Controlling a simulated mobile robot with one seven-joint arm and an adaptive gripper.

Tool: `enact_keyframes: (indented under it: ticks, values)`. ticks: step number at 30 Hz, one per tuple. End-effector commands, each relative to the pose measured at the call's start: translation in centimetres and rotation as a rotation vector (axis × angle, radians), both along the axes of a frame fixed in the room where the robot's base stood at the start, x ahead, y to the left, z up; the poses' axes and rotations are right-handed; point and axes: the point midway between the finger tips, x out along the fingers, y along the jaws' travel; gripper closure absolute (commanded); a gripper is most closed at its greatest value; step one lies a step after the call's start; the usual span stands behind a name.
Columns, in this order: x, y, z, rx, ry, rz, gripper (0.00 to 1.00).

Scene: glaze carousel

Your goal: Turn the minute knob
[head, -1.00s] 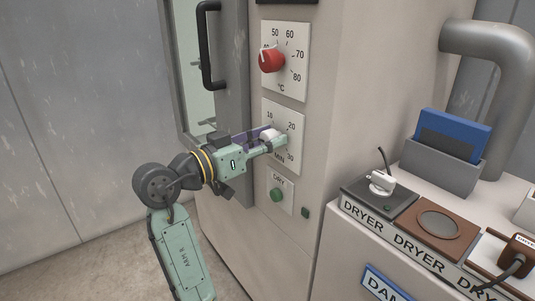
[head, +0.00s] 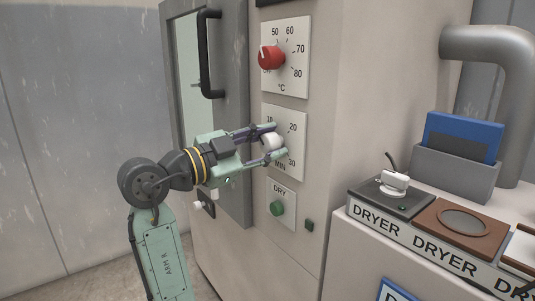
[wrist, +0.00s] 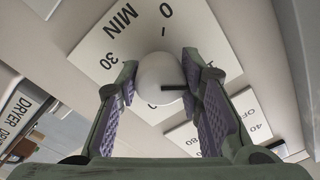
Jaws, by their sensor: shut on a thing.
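The minute knob (head: 272,142) is a round white knob with a dark pointer line, on a white dial plate (head: 293,118) marked MIN. In the wrist view the knob (wrist: 158,74) sits between the two purple-lined finger pads, and its pointer line shows at its lower right. My gripper (head: 273,143) is shut on the knob, one finger above and one below it in the head view. It also shows in the wrist view (wrist: 160,84). The fingers and knob hide part of the dial's markings.
Above is a red temperature knob (head: 271,57) on its own plate. Below is a green DRY button (head: 277,208). A black door handle (head: 208,55) is at upper left. At right a counter holds a white plug (head: 394,183) and a grey holder (head: 455,172).

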Motion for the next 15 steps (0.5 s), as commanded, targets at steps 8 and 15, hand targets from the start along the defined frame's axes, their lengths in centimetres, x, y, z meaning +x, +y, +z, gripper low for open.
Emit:
enact_keyframes:
  ticks: [8, 15]
  values:
    - [0.01, 0.05, 0.0, 0.048, -0.069, 0.0, 0.94]
    - [0.02, 0.04, 0.08, 0.058, -0.083, 0.001, 0.94]
